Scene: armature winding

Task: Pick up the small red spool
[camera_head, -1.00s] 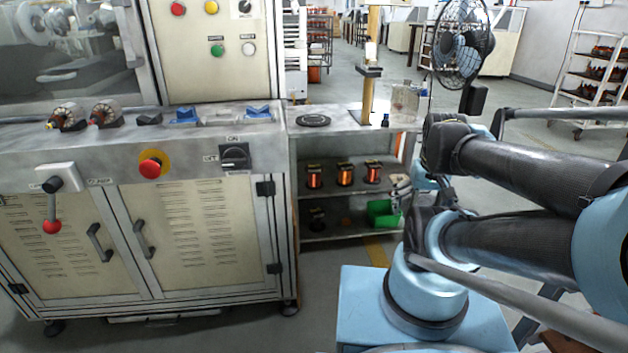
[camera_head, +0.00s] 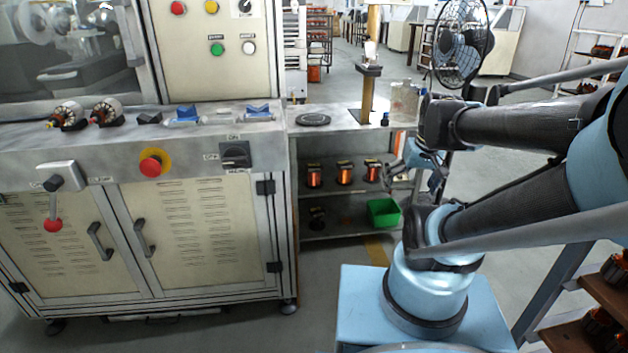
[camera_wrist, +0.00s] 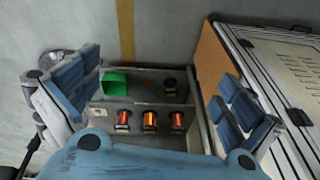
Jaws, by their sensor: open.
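Three wire spools stand in a row on the upper shelf: a red-copper one (camera_head: 314,176), a more orange one (camera_head: 344,174) and another red-copper one (camera_head: 373,172). In the wrist view they are the red one at left (camera_wrist: 122,121), the larger orange one in the middle (camera_wrist: 150,121) and the red one at right (camera_wrist: 177,121). I cannot tell for sure which is the small red spool. My gripper (camera_wrist: 155,98) is open and empty, its blue-padded fingers wide apart with the spools showing between them. In the head view my gripper (camera_head: 395,172) is at the shelf's right side.
A green bin (camera_head: 383,212) and a dark spool (camera_head: 317,216) sit on the lower shelf. The bench top (camera_head: 340,122) above carries a black disc (camera_head: 313,120) and a post. The beige machine cabinet (camera_head: 200,235) stands close on the left.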

